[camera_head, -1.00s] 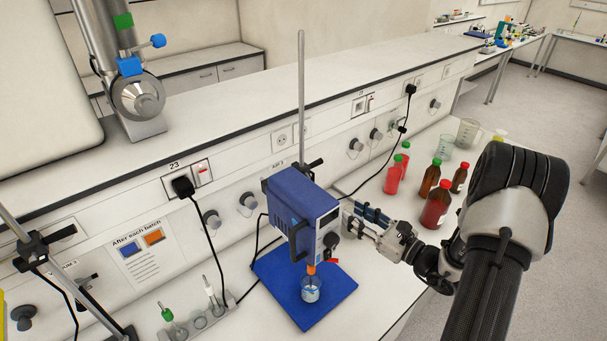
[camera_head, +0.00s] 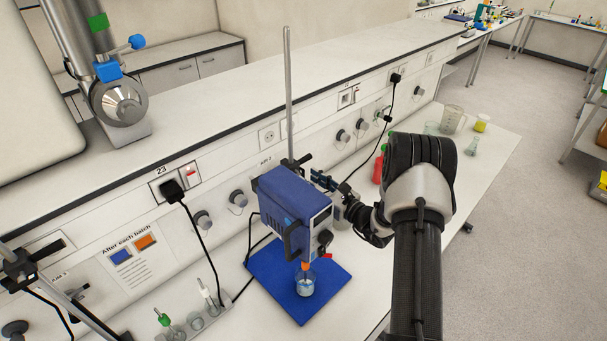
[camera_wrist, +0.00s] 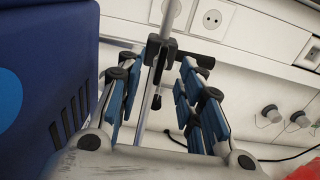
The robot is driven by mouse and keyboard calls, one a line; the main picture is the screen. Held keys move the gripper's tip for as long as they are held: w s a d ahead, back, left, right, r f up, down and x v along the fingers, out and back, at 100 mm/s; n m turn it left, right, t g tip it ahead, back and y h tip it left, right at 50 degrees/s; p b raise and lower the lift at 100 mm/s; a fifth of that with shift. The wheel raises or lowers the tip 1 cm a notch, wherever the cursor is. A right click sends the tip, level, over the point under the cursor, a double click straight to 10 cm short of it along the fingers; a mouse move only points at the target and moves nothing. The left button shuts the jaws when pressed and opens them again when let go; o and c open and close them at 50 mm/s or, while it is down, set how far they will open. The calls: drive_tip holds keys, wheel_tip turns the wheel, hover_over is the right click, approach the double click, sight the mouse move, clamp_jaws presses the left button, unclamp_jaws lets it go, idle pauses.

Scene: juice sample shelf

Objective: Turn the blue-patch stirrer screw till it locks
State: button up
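The blue stirrer (camera_head: 282,205) stands over a blue base plate (camera_head: 268,268), with a light blue patch (camera_wrist: 8,95) on its side at the left of the wrist view. Behind it, a black clamp (camera_wrist: 157,50) grips the metal rod (camera_head: 289,90). A dark screw with a thin handle (camera_wrist: 155,100) hangs at this clamp. My gripper (camera_wrist: 155,82) is open, its blue-padded fingers apart on either side of the screw in the picture, apparently not touching it. In the head view my gripper (camera_head: 322,181) is just right of the stirrer's rear, beside the clamp.
A beaker (camera_head: 304,283) stands under the stirrer on the plate. A red bottle (camera_head: 378,168) shows partly behind my arm. Glassware (camera_head: 451,119) stands farther along the bench. Cables and wall sockets (camera_wrist: 211,19) lie behind the clamp.

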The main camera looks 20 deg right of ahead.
drive_tip(key=shift+x, duration=1.9)
drive_tip(key=shift+c, duration=0.4)
clamp_jaws()
